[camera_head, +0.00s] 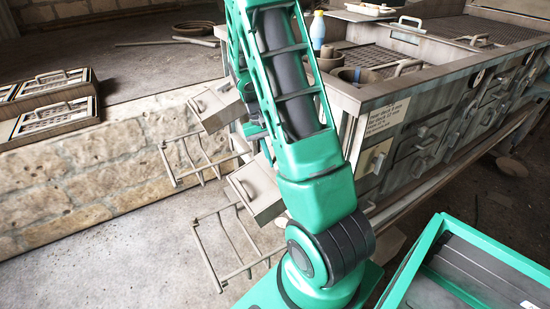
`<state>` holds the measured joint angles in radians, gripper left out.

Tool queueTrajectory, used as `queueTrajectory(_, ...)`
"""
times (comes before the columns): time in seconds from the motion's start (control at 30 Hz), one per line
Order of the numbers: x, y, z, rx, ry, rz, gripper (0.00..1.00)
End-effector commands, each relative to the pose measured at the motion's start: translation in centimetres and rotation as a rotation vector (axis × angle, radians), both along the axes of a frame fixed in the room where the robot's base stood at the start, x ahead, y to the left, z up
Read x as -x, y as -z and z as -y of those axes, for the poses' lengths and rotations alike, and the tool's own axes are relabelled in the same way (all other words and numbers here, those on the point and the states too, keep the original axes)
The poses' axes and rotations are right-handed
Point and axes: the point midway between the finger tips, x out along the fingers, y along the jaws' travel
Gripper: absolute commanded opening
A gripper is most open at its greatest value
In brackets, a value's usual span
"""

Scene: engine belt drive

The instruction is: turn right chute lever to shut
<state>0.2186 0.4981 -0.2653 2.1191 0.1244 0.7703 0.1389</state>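My teal arm (318,190) rises through the middle of the picture and leaves it at the top. More teal arm parts show just behind its left edge. My gripper is not visible; it is either hidden behind the arm or outside the picture. Two pale boxes that may be chutes stick out to the left of the machine: an upper box (212,107) and a lower box (253,184), partly covered by my arm. A thin barred frame is beside each box. I cannot tell which part is the right chute lever, or its position.
The long grey machine (440,75) fills the upper right, with a label (386,116), several front handles and trays on top. A bottle (318,30) stands on it. A stone wall (90,165) runs along the left, with handled trays (55,120) on it. The lower-left floor (100,260) is clear.

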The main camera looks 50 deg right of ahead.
Motion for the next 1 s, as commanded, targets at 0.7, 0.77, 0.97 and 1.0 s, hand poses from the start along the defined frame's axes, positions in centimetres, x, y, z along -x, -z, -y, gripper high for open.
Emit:
queueTrajectory(0.7, 0.04, 0.15, -0.31, -0.030, -0.380, -0.109, 0.00)
queueTrajectory(0.77, 0.04, 0.15, -0.31, -0.030, -0.387, -0.111, 0.00)
queueTrajectory(0.97, 0.03, 0.15, -0.31, -0.031, -0.397, -0.113, 0.00)
queueTrajectory(1.0, 0.03, 0.15, -0.31, -0.031, -0.397, -0.113, 0.00)
